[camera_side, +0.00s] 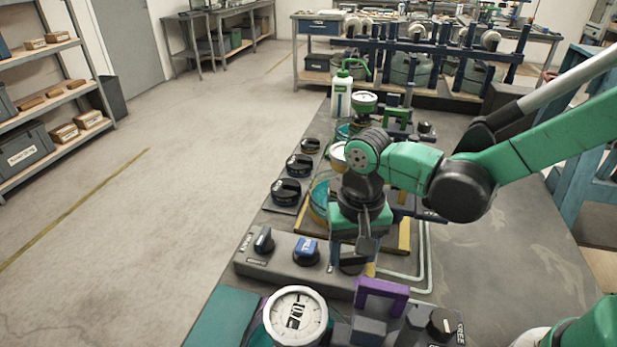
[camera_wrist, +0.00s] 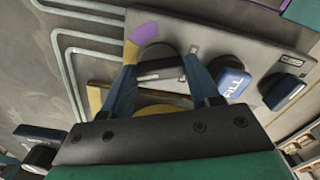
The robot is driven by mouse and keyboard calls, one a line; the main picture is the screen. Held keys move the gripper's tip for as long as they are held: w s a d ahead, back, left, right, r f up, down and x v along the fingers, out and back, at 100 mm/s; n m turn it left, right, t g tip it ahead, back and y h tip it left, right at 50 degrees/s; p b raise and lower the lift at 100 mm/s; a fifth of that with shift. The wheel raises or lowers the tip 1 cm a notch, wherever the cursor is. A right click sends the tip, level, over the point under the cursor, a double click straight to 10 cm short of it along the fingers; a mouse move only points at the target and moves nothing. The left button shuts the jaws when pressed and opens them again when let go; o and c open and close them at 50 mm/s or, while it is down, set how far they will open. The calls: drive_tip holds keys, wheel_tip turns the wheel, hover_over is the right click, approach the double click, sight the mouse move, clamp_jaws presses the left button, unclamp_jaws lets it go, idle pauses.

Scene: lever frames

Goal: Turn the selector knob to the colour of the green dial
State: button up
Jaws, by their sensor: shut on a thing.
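The black selector knob (camera_wrist: 160,62) sits on a grey panel (camera_wrist: 226,42), with a purple sector (camera_wrist: 141,31) and a yellow sector (camera_wrist: 131,52) beside it. My gripper (camera_wrist: 163,72) has one finger on each side of the knob and is shut on it. In the side view my gripper (camera_side: 366,243) points down at the right end of the panel and partly hides the knob (camera_side: 352,265).
A blue-capped knob (camera_side: 306,250) and a smaller knob (camera_side: 264,240) share the panel to the left. A large white gauge (camera_side: 296,314) and a purple bracket (camera_side: 381,293) stand in front. Several black knobs line the bench's left edge behind. Bare bench top (camera_side: 500,265) lies to the right.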

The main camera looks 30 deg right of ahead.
sight(353, 255)
drive_tip(key=n, duration=0.5)
idle(0.6)
drive_tip(key=o, duration=1.3)
drive_tip(key=shift+r, duration=2.85)
drive_tip(key=shift+d, duration=0.1)
drive_tip(key=d+r+t, duration=0.1)
drive_tip(key=d+t, duration=0.1)
drive_tip(key=d, duration=0.1)
drive_tip(key=s+d+r+t, duration=0.1)
drive_tip(key=d+t, duration=0.1)
drive_tip(key=d, duration=0.2)
drive_tip(key=d+r+t, duration=0.1)
drive_tip(key=d+t, duration=0.2)
drive_tip(key=d, duration=0.1)
drive_tip(key=shift+s+r+m, duration=0.3)
drive_tip(key=shift+s+r, duration=0.05)
